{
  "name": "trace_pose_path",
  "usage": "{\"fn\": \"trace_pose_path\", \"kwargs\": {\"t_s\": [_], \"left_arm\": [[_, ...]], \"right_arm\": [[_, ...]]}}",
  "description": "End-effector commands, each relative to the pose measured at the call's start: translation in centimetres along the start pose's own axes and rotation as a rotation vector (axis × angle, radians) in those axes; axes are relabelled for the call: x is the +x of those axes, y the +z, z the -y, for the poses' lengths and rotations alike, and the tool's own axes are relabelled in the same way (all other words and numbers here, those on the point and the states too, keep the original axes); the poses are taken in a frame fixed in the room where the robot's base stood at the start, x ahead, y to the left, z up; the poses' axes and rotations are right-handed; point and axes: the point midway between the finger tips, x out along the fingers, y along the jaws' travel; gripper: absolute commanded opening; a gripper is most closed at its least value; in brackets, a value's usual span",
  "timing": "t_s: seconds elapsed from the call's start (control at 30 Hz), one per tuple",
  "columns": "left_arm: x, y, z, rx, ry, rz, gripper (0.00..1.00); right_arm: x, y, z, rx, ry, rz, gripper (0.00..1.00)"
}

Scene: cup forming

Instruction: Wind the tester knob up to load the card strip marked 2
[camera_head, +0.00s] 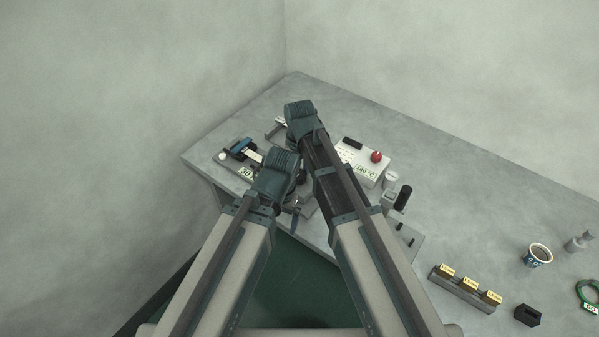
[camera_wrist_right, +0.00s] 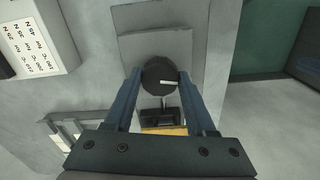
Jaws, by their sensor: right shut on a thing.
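In the right wrist view, the round black knob (camera_wrist_right: 160,73) with a white pointer line sits between the blue fingers of my right gripper (camera_wrist_right: 160,80), which is shut on it. The pointer line lies roughly level. A grey block (camera_wrist_right: 157,17) is behind the knob, with a small black part and a yellowish piece just below it. In the head view my arms hide the knob. I cannot make out a card strip marked 2.
A white box (camera_head: 362,170) with a red knob (camera_head: 376,156) stands right of my arms. A blue-black device (camera_head: 240,148) is at the left. A rack (camera_head: 462,289) with yellow tags, a cup (camera_head: 538,254) and a black block (camera_head: 527,315) are at the right.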

Motion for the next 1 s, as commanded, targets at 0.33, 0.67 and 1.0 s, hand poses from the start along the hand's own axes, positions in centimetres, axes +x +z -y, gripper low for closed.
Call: {"fn": "trace_pose_path", "kwargs": {"t_s": [0.33, 0.67, 1.0], "left_arm": [[0.01, 0.00, 0.00, 0.000, 0.000, 0.000, 1.00], [0.01, 0.00, 0.00, 0.000, 0.000, 0.000, 1.00], [0.01, 0.00, 0.00, 0.000, 0.000, 0.000, 1.00]], "right_arm": [[0.01, 0.00, 0.00, 0.308, 0.000, 0.000, 0.00], [0.01, 0.00, 0.00, 0.507, 0.000, 0.000, 0.00], [0.01, 0.01, 0.00, 0.589, 0.000, 0.000, 0.00]]}}
